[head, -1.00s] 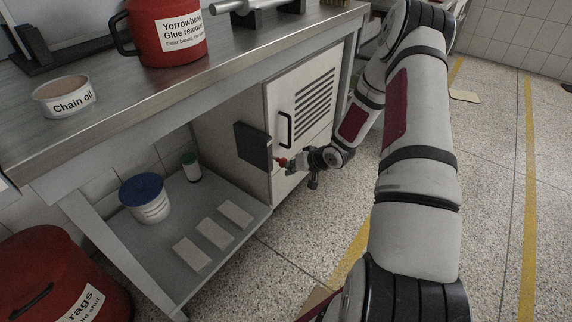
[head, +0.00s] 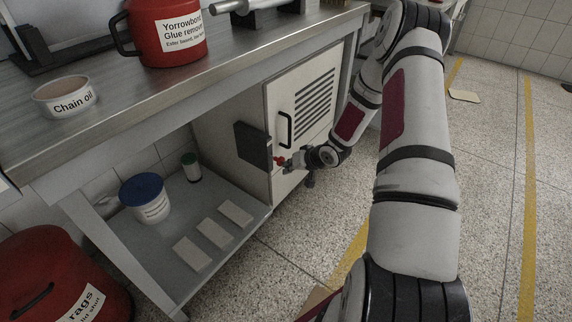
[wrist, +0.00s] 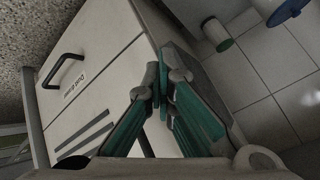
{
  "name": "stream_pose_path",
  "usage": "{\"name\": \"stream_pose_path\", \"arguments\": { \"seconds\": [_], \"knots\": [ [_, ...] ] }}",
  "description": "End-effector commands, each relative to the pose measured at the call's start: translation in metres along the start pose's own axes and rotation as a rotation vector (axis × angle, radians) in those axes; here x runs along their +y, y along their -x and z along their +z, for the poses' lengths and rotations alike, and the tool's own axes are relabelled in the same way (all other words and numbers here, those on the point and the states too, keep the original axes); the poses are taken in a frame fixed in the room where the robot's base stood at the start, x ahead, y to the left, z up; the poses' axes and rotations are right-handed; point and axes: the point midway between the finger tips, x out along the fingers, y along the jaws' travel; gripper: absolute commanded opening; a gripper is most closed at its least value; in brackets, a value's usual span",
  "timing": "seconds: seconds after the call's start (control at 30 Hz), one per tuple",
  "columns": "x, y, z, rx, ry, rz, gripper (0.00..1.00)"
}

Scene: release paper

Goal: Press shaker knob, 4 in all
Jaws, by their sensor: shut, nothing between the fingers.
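A small red knob (head: 279,161) sticks out from the right side of a dark box (head: 253,146) on the side of the grey cabinet (head: 300,105). I take it to be the shaker knob. My gripper (head: 286,163) is just right of the knob, at about its height. Whether it touches the knob is too small to tell. In the wrist view my gripper (wrist: 160,82) shows teal fingers brought together, with nothing held between them. The knob is not visible there.
The cabinet's door has a black handle (head: 285,129) close to my gripper. The workbench top (head: 225,60) overhangs the cabinet. A blue-lidded tub (head: 146,200) and a green-lidded jar (head: 190,167) stand on the lower shelf. The floor to the right is mostly clear.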

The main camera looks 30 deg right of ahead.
Motion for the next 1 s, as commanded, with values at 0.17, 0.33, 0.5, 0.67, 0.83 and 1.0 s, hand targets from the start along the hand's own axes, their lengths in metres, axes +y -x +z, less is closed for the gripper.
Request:
{"name": "stream_pose_path", "arguments": {
  "seconds": [0.17, 0.33, 0.5, 0.67, 0.83, 1.0],
  "knots": [
    [-0.0024, -0.0019, -0.002, 0.002, 0.001, -0.003, 0.0],
    [-0.0034, -0.0032, -0.0032, 0.002, 0.002, -0.003, 0.0],
    [-0.0044, -0.0044, -0.0043, 0.003, 0.002, -0.003, 0.0],
    [-0.0054, -0.0056, -0.0053, 0.003, 0.002, -0.003, 0.0],
    [-0.0064, -0.0068, -0.0063, 0.003, 0.002, -0.003, 0.0],
    [-0.0074, -0.0081, -0.0073, 0.003, 0.002, -0.003, 0.0]
  ]
}}
